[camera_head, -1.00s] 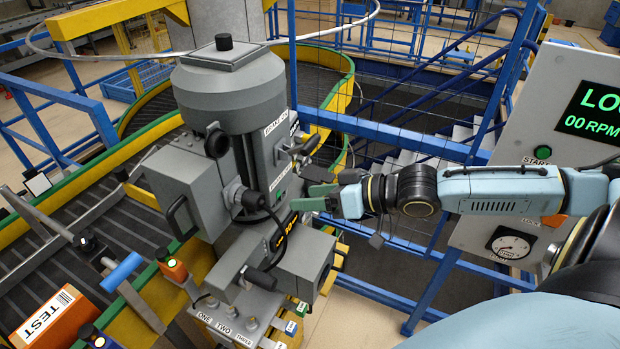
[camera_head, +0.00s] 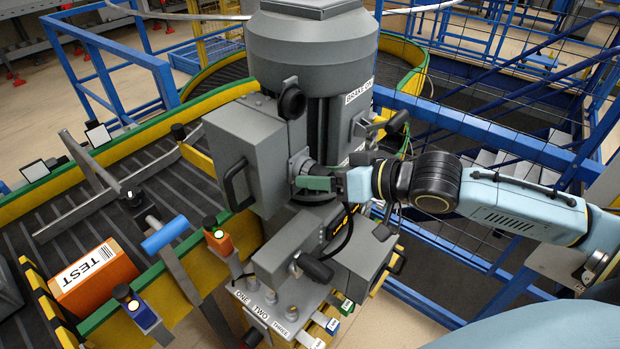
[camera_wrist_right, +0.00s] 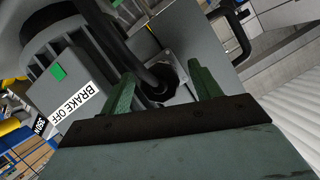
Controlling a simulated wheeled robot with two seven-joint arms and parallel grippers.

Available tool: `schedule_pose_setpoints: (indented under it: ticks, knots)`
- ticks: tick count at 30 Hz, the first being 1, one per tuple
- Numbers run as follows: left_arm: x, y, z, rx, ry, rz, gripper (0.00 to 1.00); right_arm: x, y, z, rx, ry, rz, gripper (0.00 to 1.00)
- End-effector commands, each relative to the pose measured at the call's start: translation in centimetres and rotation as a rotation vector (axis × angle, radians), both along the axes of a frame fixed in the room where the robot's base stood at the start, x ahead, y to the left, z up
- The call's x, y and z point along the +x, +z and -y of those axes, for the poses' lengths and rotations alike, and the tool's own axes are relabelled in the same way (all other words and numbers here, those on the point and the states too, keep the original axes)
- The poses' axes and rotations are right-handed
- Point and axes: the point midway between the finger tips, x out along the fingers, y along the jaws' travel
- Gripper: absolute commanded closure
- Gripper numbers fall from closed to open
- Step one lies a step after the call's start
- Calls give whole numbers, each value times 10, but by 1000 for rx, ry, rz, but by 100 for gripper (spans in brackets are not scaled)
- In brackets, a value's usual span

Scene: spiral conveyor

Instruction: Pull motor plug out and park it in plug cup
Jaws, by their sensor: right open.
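The grey motor (camera_head: 310,55) stands upright in the middle of the head view, with a grey box on its side. The black motor plug (camera_head: 301,166) sits at its grey socket on that box, partly hidden by my gripper. In the right wrist view the plug (camera_wrist_right: 160,82), with its thick black cable, sits against a grey plate between the green fingers. My right gripper (camera_head: 318,183) is open and close around the plug; I cannot tell whether the fingers touch it. I cannot identify the plug cup. My left gripper is not in view.
A plate labelled ONE, TWO, THREE (camera_head: 268,318) lies below the motor. An orange TEST box (camera_head: 95,285) sits on the conveyor (camera_head: 75,210) at left. Blue railings (camera_head: 480,130) run behind my right arm.

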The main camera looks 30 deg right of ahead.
Motion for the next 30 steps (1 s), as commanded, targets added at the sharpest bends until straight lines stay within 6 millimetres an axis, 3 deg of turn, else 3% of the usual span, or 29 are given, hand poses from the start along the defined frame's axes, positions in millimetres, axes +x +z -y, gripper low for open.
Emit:
schedule_pose_setpoints:
  ticks: [10, 21, 22, 28, 30]
  knots:
    - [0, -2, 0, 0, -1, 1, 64, 0, -1, 0, 0, -3, 0, 37]
    - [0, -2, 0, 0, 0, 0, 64, 0, -1, 0, 0, -3, 0, 84]
    - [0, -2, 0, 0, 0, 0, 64, 0, -1, 0, -1, -4, 0, 64]
    - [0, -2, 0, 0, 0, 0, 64, 0, -1, 0, -1, -4, 0, 90]
    - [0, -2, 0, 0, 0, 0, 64, 0, -1, 0, 0, -5, -1, 91]
